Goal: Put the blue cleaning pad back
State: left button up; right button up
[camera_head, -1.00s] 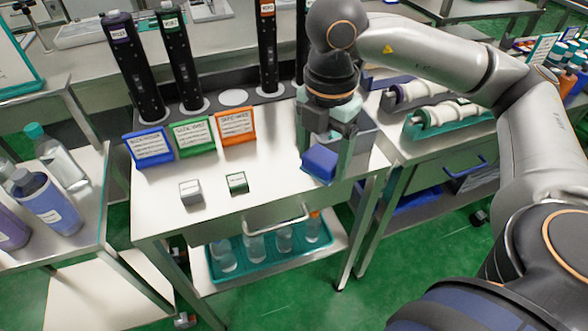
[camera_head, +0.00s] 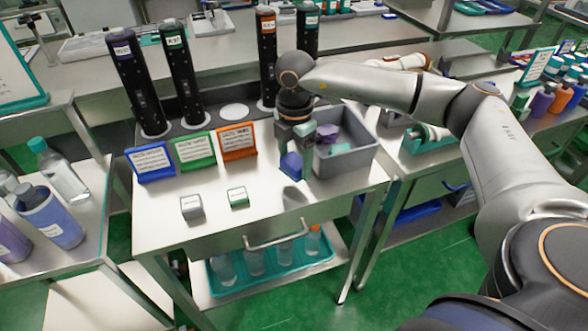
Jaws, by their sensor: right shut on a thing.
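The blue cleaning pad (camera_head: 291,163) is between the fingers of my right gripper (camera_head: 295,168), which is shut on it. The gripper points down over the white table, just left of a grey bin (camera_head: 347,164). The pad is low near the tabletop; I cannot tell whether it touches it. Part of the pad is hidden by the fingers. The bin holds a purple item and teal items (camera_head: 328,132), partly hidden by the gripper. My left gripper is not in view.
Blue, green and orange sign cards (camera_head: 194,150) stand left of the gripper, before tall black dispensers (camera_head: 181,75). Two small labelled blocks (camera_head: 191,207) sit near the table's front. Bottles (camera_head: 60,222) stand on the left cart. The table's front right is clear.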

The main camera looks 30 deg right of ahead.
aim_at(294, 172)
jog(key=shift+w+d+f, duration=0.1)
jog(key=shift+w+f, duration=0.1)
jog(key=shift+f, duration=1.7)
jog(key=shift+f, duration=0.1)
jog(key=o, duration=1.1)
notch_tip(294, 172, up, 12)
jog(key=shift+r, duration=0.15)
